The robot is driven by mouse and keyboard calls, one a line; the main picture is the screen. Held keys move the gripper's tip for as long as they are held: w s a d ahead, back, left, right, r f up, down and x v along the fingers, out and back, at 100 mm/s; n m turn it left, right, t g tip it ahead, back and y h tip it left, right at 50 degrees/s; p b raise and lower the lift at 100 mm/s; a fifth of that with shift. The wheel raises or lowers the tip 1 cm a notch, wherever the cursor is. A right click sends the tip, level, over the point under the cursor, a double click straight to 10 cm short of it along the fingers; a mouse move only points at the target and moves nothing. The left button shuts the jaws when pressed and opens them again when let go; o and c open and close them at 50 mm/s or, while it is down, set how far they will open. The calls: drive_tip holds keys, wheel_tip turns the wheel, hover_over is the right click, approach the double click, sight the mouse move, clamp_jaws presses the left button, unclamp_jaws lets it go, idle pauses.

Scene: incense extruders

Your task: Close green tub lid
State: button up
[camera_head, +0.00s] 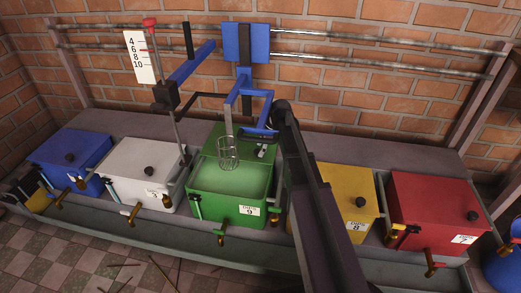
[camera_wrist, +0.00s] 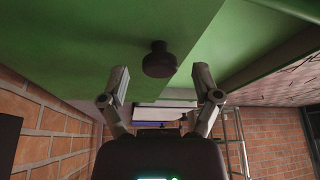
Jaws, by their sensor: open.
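The green tub (camera_head: 205,207) stands in the middle of the row, with its top open and pale green contents visible. Its green lid (camera_head: 212,143) is raised at the back of the tub, and my arm partly hides it. In the wrist view the lid's green face (camera_wrist: 60,40) fills the top, with a black knob (camera_wrist: 158,60) on it. My gripper (camera_wrist: 161,85) is open, its two fingers on either side of and just short of the knob. I cannot tell whether either finger touches the lid. In the head view my gripper (camera_head: 262,152) is small beside the lid.
A wire basket (camera_head: 228,153) hangs from a blue bracket (camera_head: 247,95) over the tub. A white tub (camera_head: 140,165) and blue tub (camera_head: 70,155) stand left; yellow (camera_head: 350,195) and red (camera_head: 435,205) tubs stand right, all lidded. Metal rails (camera_head: 380,45) run along the brick wall.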

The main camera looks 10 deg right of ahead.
clamp_jaws()
drive_tip(key=s+a, duration=0.3)
drive_tip(key=s, duration=0.5)
drive_tip(key=shift+s+a, duration=0.2)
drive_tip(key=shift+a, duration=0.1)
unclamp_jaws()
drive_tip(key=shift+w, duration=0.1)
